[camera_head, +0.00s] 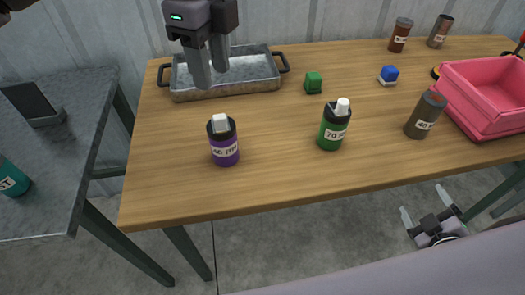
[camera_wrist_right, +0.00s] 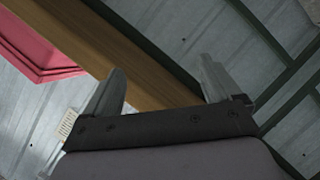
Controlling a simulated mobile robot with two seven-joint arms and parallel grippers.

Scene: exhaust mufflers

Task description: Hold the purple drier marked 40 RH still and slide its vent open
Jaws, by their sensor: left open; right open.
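The purple drier (camera_head: 224,141) stands upright at the left front of the wooden table, with a black upper part, a white piece on top and a label that seems to read 40 RH. My left gripper (camera_head: 210,78) is open and empty, above the metal tray behind the drier, pointing down. My right gripper (camera_head: 429,215) is open and empty, low beyond the table's front edge at the right. In the right wrist view its two fingers (camera_wrist_right: 160,85) are apart with nothing between them.
A green bottle (camera_head: 333,126), a dark grey bottle (camera_head: 424,115), a green cube (camera_head: 313,82) and a blue-white block (camera_head: 388,75) stand on the table (camera_head: 280,180). A metal tray (camera_head: 225,92) is behind, a pink bin (camera_head: 480,120) right.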

